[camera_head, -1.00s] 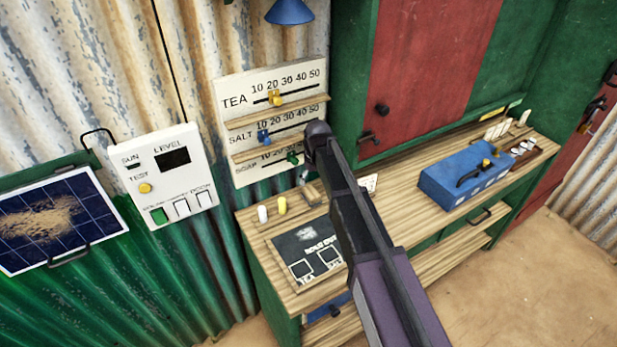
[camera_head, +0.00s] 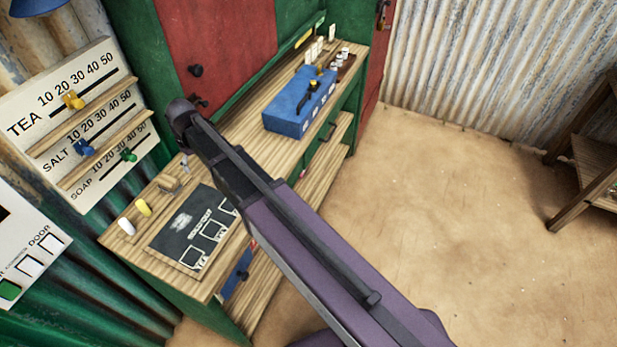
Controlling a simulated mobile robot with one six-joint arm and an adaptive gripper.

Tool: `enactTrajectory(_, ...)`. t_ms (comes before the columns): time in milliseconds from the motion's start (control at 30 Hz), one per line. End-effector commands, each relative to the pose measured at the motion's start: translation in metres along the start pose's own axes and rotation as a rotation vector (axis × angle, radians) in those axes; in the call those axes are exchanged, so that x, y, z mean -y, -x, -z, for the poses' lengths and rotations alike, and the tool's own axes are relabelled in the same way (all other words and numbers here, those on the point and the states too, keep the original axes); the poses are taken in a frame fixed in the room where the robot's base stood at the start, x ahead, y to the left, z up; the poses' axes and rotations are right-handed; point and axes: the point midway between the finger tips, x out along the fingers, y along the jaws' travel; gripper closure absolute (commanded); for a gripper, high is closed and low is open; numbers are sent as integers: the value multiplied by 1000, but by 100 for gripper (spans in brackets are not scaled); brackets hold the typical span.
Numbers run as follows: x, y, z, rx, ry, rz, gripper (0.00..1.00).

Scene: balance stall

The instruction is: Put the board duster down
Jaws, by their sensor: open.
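A small brown block (camera_head: 170,185), which looks like the board duster, lies on the wooden counter (camera_head: 121,247) behind the black slate board (camera_head: 196,222). It is small in the picture, so I cannot be sure what it is. A white chalk-like piece (camera_head: 126,226) and a yellow one (camera_head: 143,207) stand to its left. My arm crosses the picture from the lower right, with its far end above the counter. My gripper's fingers cannot be made out. Nothing is seen touching the brown block.
A blue box (camera_head: 287,117) with a dark handle stands farther along the counter. The price board (camera_head: 105,75) with sliders hangs on the left wall. A wooden shelf (camera_head: 580,165) stands at the right. The sandy floor between is clear.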

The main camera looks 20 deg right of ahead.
Motion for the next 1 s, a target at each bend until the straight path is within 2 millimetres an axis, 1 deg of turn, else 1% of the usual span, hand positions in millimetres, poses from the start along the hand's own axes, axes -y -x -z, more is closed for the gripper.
enactTrajectory(33, -16, 2, -27, 5, -45, -3, 9)
enactTrajectory(100, -35, 4, -52, 11, -103, -6, 9)
enactTrajectory(167, -50, 6, -75, 17, -152, -9, 9)
enactTrajectory(200, -59, 7, -90, 20, -186, -11, 9)
enactTrajectory(267, -72, 9, -112, 25, -235, -14, 9)
enactTrajectory(300, -81, 10, -128, 28, -269, -16, 9)
enactTrajectory(367, -92, 12, -150, 33, -318, -19, 9)
enactTrajectory(400, -98, 13, -166, 37, -352, -21, 9)
enactTrajectory(600, -124, 19, -241, 54, -514, -29, 9)
enactTrajectory(700, -131, 22, -271, 61, -581, -33, 9)
enactTrajectory(800, -136, 24, -294, 67, -634, -35, 9)
enactTrajectory(900, -138, 25, -307, 71, -665, -36, 9)
enactTrajectory(1000, -140, 25, -312, 72, -680, -37, 9)
